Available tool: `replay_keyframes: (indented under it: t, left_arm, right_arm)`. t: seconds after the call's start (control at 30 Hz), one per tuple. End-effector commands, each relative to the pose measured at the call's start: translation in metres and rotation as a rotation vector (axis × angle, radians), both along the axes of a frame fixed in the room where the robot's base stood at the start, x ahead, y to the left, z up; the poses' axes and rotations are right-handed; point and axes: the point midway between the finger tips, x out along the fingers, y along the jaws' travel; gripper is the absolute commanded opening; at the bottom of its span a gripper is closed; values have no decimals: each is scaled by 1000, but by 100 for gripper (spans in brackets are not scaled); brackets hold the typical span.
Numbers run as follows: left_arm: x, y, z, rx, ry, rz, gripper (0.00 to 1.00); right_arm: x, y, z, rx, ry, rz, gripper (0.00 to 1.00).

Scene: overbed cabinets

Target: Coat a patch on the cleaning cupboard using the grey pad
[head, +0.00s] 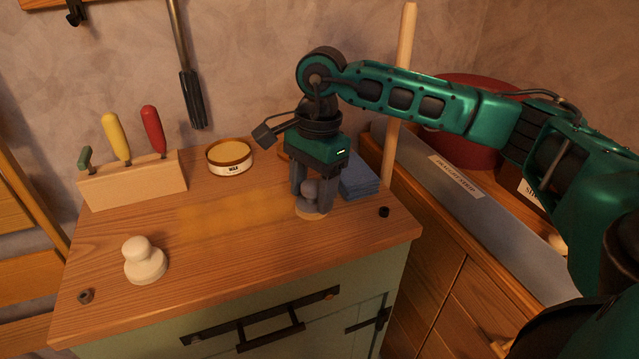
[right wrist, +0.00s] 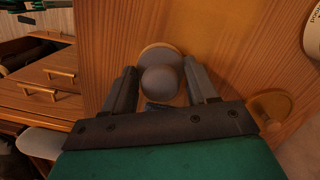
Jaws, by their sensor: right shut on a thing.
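The grey pad (head: 312,213) has a round knob and a flat disc base. It is at the right part of the wooden top of the cleaning cupboard (head: 300,263), and its base appears to rest on the wood. My right gripper (head: 311,197) points down and is shut on the pad's knob; in the right wrist view the grey knob (right wrist: 160,83) sits between the two fingers. A yellowish, shiny patch (head: 225,218) lies on the wood left of the pad. A round tin labelled wax (head: 229,158) stands behind the patch. My left gripper is out of view.
A white knobbed pad (head: 145,262) and a small dark nut (head: 86,296) are at front left. A wooden block with coloured-handled tools (head: 132,180) stands back left. Folded blue cloths (head: 360,180), a small black piece (head: 384,212) and an upright pole (head: 398,110) are at right.

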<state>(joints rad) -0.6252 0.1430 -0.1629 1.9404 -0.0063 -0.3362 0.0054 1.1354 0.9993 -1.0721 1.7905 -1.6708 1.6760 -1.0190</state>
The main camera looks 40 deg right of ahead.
Motion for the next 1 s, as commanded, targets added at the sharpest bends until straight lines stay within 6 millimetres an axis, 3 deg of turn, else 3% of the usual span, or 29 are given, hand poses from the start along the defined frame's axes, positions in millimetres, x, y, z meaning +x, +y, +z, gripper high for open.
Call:
replay_keyframes:
  t: [0.13, 1.0]
  left_arm:
    - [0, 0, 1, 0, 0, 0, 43]
    - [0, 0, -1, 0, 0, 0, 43]
  right_arm:
    - [3, 14, 0, 2, 1, 3, 33]
    - [14, 60, -1, 1, 1, 3, 33]
